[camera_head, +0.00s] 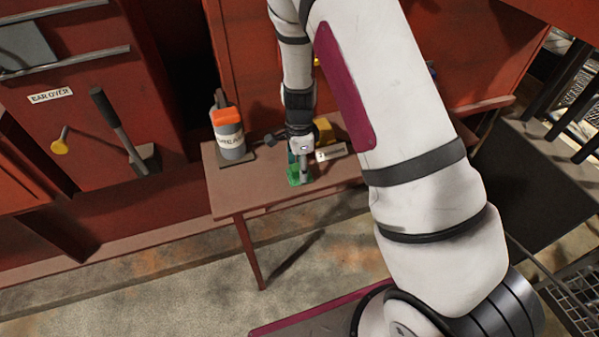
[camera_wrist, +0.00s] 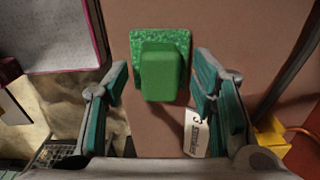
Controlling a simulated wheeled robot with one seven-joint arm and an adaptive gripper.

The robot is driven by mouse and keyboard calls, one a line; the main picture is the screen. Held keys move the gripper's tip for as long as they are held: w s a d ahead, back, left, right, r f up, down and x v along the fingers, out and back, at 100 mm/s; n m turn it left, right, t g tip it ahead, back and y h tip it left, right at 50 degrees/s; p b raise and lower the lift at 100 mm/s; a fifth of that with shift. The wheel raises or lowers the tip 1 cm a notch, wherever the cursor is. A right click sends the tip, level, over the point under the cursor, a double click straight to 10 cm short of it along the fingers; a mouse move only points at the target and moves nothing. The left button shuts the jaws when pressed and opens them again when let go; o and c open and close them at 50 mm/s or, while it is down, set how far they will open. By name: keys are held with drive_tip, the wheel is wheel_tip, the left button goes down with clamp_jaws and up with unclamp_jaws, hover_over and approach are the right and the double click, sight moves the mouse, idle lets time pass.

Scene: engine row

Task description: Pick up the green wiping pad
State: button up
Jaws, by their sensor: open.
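The green wiping pad (camera_wrist: 165,75) lies on the brown table, with a raised smooth block on a rougher green base. In the wrist view it sits between and just beyond the two fingertips of my gripper (camera_wrist: 162,85), which is open and empty. In the head view my gripper (camera_head: 300,165) points down over the pad (camera_head: 293,176), which is partly hidden behind the fingers. I cannot tell whether the fingers touch the pad.
A small table (camera_head: 228,192) carries a grey bottle with an orange top (camera_head: 229,135) at left. A white printed tag (camera_wrist: 196,133) and a yellow object (camera_wrist: 271,136) lie right of the gripper. A red panel with levers stands at left.

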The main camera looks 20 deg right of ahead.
drive_tip(key=shift+f, duration=0.3)
clamp_jaws()
drive_tip(key=shift+r, duration=0.2)
drive_tip(key=shift+r, duration=0.6)
drive_tip(key=shift+s+r, duration=0.2)
drive_tip(key=shift+r, duration=0.9)
drive_tip(key=s+r, duration=0.1)
drive_tip(key=s, duration=1.4)
drive_tip(key=shift+s+r, duration=0.15)
drive_tip(key=shift+s, duration=0.15)
